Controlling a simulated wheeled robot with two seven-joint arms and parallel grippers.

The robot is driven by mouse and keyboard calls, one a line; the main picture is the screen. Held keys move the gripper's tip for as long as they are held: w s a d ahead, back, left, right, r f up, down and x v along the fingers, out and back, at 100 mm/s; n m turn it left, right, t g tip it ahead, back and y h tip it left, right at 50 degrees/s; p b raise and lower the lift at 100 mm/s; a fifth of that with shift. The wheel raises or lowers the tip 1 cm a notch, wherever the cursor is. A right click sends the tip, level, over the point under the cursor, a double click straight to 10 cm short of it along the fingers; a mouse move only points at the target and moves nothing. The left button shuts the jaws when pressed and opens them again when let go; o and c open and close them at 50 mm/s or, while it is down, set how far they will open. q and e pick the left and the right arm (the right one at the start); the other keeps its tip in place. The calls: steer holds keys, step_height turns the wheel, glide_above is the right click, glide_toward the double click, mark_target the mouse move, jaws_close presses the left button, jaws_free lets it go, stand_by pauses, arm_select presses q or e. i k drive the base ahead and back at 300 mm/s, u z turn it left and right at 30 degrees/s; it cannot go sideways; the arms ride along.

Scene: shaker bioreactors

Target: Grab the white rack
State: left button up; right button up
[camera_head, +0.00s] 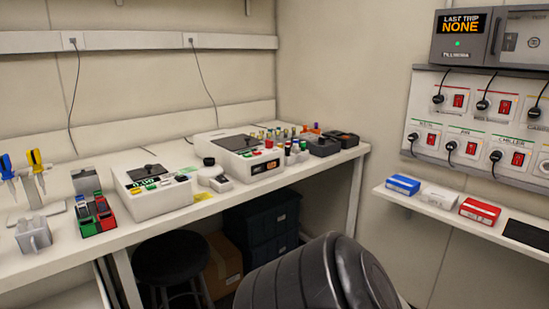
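A small white box-shaped piece (439,198), the only white one in its row and apparently the white rack, lies on the wall shelf at the right. It sits between a blue box (403,185) and a red box (479,210), with small gaps on both sides. Its top detail is too small to make out. Neither of my grippers shows in the head view, so I cannot tell their state or how far they are from it.
The white shelf (415,204) also bears a flat black pad (527,234). Switches and plugged cables are on the wall panel above. The long bench (95,247) at left holds devices and tube racks.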

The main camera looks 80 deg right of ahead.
mark_target(301, 156)
steer(key=z, duration=3.2)
steer(key=k, duration=1.2)
steer(key=z, duration=0.85)
steer(key=i, duration=1.3)
steer(key=u, duration=0.65)
steer(key=i, duration=1.3)
steer(key=u, duration=1.2)
